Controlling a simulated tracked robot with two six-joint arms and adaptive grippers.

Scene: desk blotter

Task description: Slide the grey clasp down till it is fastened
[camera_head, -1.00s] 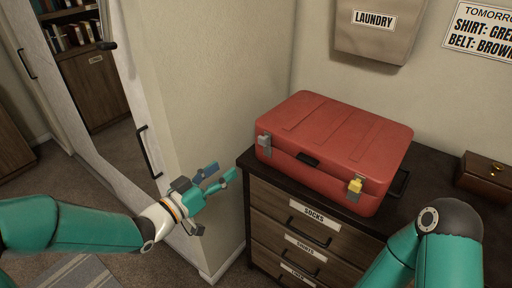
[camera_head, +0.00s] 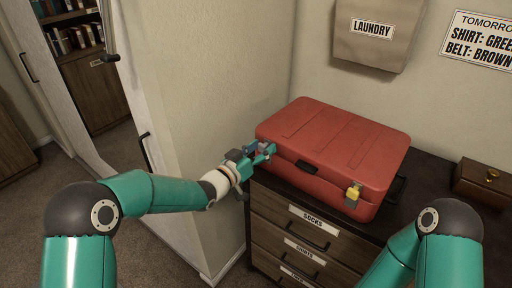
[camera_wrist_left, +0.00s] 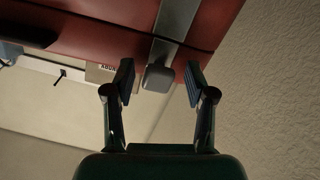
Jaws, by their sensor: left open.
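The red suitcase (camera_head: 340,145) lies shut on top of the dresser. The grey clasp (camera_wrist_left: 159,76) is at its left front; in the wrist view it is a grey block at the end of a flat metal strip on the red shell, across the seam. In the head view my gripper largely covers it. My left gripper (camera_head: 268,153) is at the suitcase's left front corner. In the wrist view its two fingers (camera_wrist_left: 160,84) are apart, one on each side of the grey block, with gaps showing. My right gripper is out of view; only that arm's bend shows.
A yellow clasp (camera_head: 353,194) is on the suitcase's right front, with a dark handle (camera_head: 307,167) between the clasps. The dresser drawers (camera_head: 312,219) are below. A small wooden box (camera_head: 484,181) stands right. A wall (camera_head: 205,100) is close left of the suitcase.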

